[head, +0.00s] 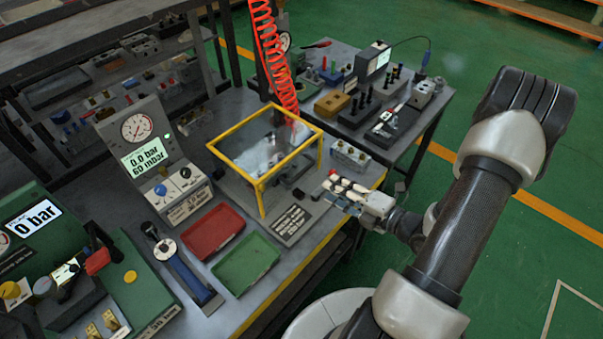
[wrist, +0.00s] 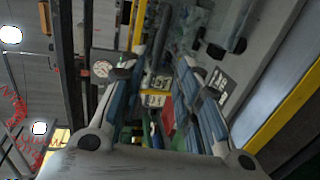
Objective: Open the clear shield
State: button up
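The clear shield (head: 290,157) is a transparent cover with a yellow frame, in the middle of the bench in the head view. Its top lies roughly level over a small fixture, and a yellow post stands at its front corner. My gripper (head: 338,190) is right of and in front of the shield, apart from it, near the bench edge. In the wrist view my gripper (wrist: 158,78) has its two fingers spread with nothing held between them. A yellow bar (wrist: 138,25), seemingly part of the shield frame, shows beyond the fingers.
A red tray (head: 212,231) and a green tray (head: 246,264) lie in front of the shield. A pressure gauge unit (head: 150,155) stands to its left. A red coiled hose (head: 275,60) hangs just behind it. A small valve block (head: 349,157) sits to its right.

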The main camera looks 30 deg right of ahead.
aim_at(301, 171)
jog(key=b+x, duration=0.1)
jog(key=x, duration=1.2)
jog(key=shift+b, duration=0.35)
jog(key=shift+c, duration=0.3)
grip_shut()
